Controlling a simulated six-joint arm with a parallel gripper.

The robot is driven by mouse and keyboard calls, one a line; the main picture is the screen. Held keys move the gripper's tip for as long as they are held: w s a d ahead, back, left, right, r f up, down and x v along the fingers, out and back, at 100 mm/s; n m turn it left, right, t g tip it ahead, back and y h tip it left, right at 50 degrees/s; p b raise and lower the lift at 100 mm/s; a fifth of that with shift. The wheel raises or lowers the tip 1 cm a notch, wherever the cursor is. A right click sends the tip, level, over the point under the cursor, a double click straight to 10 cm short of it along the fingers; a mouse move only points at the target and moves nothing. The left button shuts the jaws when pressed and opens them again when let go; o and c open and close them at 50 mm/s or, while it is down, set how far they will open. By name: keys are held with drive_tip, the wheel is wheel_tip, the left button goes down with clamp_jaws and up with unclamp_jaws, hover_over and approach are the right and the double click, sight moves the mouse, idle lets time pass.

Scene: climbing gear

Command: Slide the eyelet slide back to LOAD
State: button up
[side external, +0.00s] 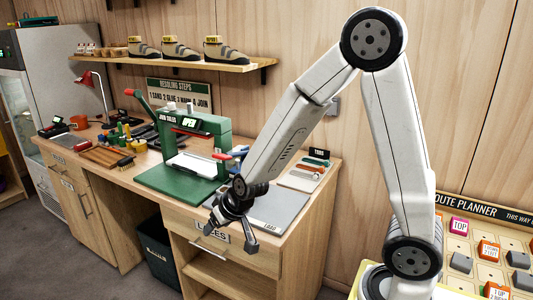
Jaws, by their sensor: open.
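A grey metal plate (283,208) lies at the front right of the bench, partly behind my gripper. A small dark label (270,226) on its front edge seems to read LOAD, but it is tiny. I cannot clearly pick out the eyelet slide; my forearm and gripper cover part of that area. A red and blue piece (222,156) shows just left of my forearm; I cannot tell what it belongs to. My gripper (231,240) is open and empty, pointing down near the bench's front edge, in front of the plate in this view.
A green press (205,140) marked JOIN SOLES, with an OPEN display, stands on a green base left of my gripper. Brushes and tools (108,155) crowd the bench's left. A tool board (303,176) lies at the back right. A drawer (220,240) is below the front edge.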

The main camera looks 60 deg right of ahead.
drive_tip(key=w+d+f+m+t+h, duration=0.25)
drive_tip(key=w+d+m+h, duration=0.3)
drive_tip(key=w+d, duration=0.3)
drive_tip(key=d+f+m+g+h, duration=0.1)
drive_tip(key=d+h, duration=0.1)
drive_tip(key=d+f+m+g+h, duration=0.1)
drive_tip(key=d+m+h, duration=0.1)
drive_tip(key=d+f+m+g+h, duration=0.1)
drive_tip(key=d+h, duration=0.1)
drive_tip(key=shift+f+g, duration=0.25)
drive_tip(key=shift+s+d+f+m+g+h, duration=0.15)
drive_tip(key=shift+s+d+m+g+h, duration=0.05)
drive_tip(key=shift+d+m+g+h, duration=0.2)
drive_tip(key=shift+x, duration=3.9)
drive_tip(key=shift+a, duration=0.1)
clamp_jaws()
